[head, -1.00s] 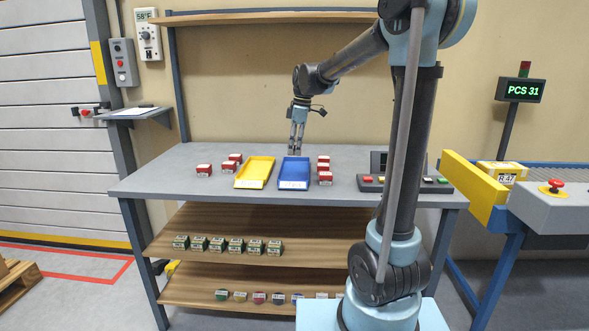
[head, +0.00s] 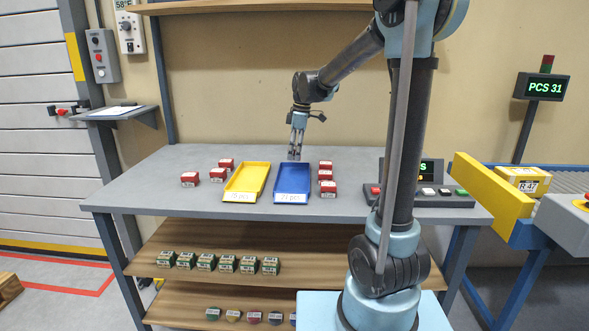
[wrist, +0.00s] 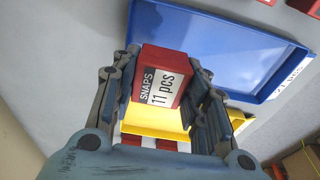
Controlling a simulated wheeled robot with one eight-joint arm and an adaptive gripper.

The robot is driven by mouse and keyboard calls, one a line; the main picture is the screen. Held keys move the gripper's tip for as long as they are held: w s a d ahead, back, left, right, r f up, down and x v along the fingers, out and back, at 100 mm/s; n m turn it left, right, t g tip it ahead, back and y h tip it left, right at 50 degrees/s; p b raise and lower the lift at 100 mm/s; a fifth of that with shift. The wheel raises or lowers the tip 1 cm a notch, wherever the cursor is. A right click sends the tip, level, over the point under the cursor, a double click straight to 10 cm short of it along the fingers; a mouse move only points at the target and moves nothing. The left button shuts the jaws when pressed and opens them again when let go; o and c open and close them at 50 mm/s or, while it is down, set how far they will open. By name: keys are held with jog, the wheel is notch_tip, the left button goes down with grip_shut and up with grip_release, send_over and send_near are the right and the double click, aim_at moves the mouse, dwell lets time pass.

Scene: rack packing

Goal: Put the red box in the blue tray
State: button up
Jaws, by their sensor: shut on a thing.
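My gripper (wrist: 165,92) is shut on a red box (wrist: 158,77) labelled "SNAPS 11 pcs" in the wrist view. In the head view my gripper (head: 295,157) points down at the far end of the blue tray (head: 292,198); the held box cannot be made out there. The blue tray's wall (wrist: 193,87) shows beyond the held box in the wrist view. The tray's inside looks empty in both views.
A yellow tray (head: 245,184) lies left of the blue one. Red boxes stand left (head: 189,179) of the yellow tray and right (head: 328,189) of the blue tray. A control panel (head: 430,197) sits at the table's right. An upper shelf (head: 250,9) spans the back.

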aim_at(294, 172)
jog(key=shift+s+a+f, duration=0.1)
jog(key=shift+f, duration=2.65)
jog(key=o, duration=0.8)
jog(key=shift+f, duration=0.1)
jog(key=shift+o, duration=0.2)
jog(key=r, duration=0.4)
jog(key=d+r, duration=0.1)
jog(key=r, duration=0.7)
jog(key=shift+d+r, duration=0.1)
jog(key=shift+d, duration=0.3)
